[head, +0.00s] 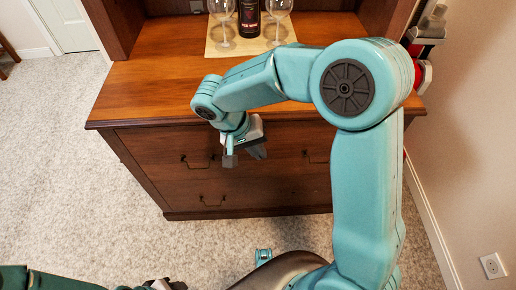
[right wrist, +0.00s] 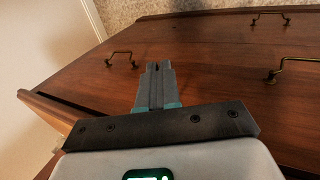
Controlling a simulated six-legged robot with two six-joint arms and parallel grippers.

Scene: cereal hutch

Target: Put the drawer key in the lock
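The wooden hutch drawers show in the head view, with a wide upper drawer front (head: 270,145) below the top. My right gripper (head: 230,158) is in front of the upper drawer, left of the middle. In the right wrist view its two fingers (right wrist: 158,82) are together and point at the drawer front (right wrist: 215,70). I cannot see a key between them, and I cannot make out a lock; the fingers may hide either. My left gripper (head: 165,285) is only partly in view at the bottom edge of the head view, and its fingers cannot be made out.
A mat (head: 222,46) on the hutch top holds two wine glasses (head: 222,12) and a dark bottle (head: 249,16). Dark metal handles (head: 197,162) stick out from the drawers; one (right wrist: 122,59) is close to my right fingers. Carpet (head: 80,180) lies open to the left.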

